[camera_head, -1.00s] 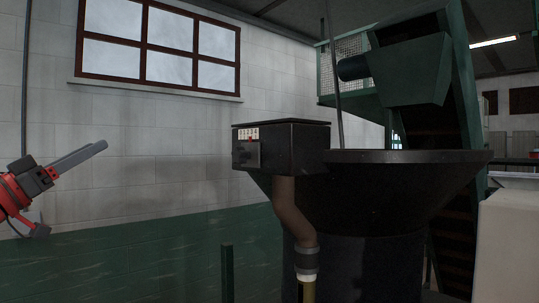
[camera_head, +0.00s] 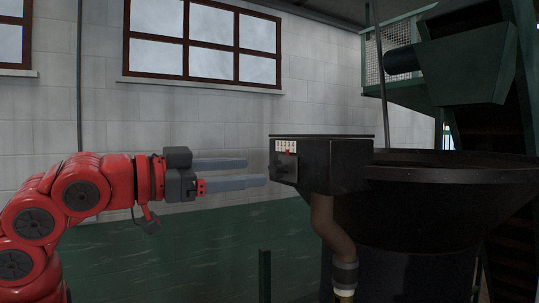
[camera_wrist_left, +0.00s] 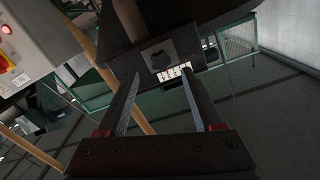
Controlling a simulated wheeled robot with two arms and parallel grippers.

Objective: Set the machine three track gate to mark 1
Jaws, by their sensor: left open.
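The track gate is a black box (camera_head: 340,165) on the rim side of a dark funnel-shaped hopper. Its left face carries a small white scale plate (camera_head: 286,145) with several marks and a bit of red at its lower edge; I cannot read which mark is set. In the left wrist view the scale plate (camera_wrist_left: 173,73) and a dark knob-like part (camera_wrist_left: 160,54) lie just ahead of the fingertips. My left gripper (camera_head: 257,171) is open and empty, its fingers pointing right at the box's left face, apparently just short of it. My right gripper is out of view.
The wide hopper (camera_head: 450,205) stands right of the box, with a brown pipe (camera_head: 327,230) running down below it. A green post (camera_head: 264,275) stands in front of the wall. A light cabinet with a red light (camera_wrist_left: 15,45) shows in the left wrist view.

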